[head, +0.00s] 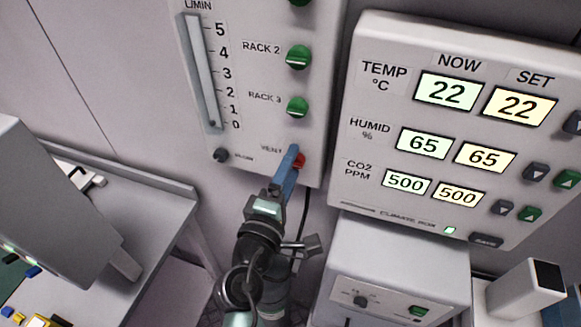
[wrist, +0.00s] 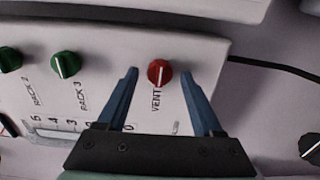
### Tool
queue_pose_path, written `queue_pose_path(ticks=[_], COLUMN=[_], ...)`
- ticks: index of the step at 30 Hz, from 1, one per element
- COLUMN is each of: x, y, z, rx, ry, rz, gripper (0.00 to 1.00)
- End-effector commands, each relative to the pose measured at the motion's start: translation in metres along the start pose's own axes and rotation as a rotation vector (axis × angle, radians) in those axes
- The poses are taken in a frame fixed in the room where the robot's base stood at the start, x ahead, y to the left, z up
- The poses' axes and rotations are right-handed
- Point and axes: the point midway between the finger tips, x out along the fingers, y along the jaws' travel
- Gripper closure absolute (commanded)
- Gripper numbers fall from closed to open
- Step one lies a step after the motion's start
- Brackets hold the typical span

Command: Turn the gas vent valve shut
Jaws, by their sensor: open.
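The vent valve is a red round knob with a white pointer line, beside the VENT label on the gas panel. In the head view the red knob (head: 299,160) is partly hidden behind my gripper (head: 294,152). In the wrist view the red knob (wrist: 160,73) lies between the tips of my open gripper (wrist: 160,71), with a gap on each side. Its pointer line runs roughly in line with the fingers in the wrist view. I cannot tell how far the fingertips are from the panel face.
Green RACK 2 (head: 299,57) and RACK 3 (head: 298,107) knobs sit above the vent knob. A flow gauge (head: 203,72) is on the panel's left. The climate box (head: 400,200) stands close on the right. A grey bench (head: 165,190) is at left.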

Motion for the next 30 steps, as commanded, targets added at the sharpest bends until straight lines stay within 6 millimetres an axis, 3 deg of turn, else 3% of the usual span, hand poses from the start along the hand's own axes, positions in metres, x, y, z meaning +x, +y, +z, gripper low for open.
queue_pose_path(ticks=[8, 21, 30], x=[-0.014, -0.102, -0.129], y=[-0.002, -0.004, -0.001], z=[-0.001, 0.0, 0.0], rx=[0.0, 0.0, 0.001], ry=[0.002, 0.003, 0.001], rz=[0.0, -0.001, 0.0], gripper=[0.32, 0.32, 0.32])
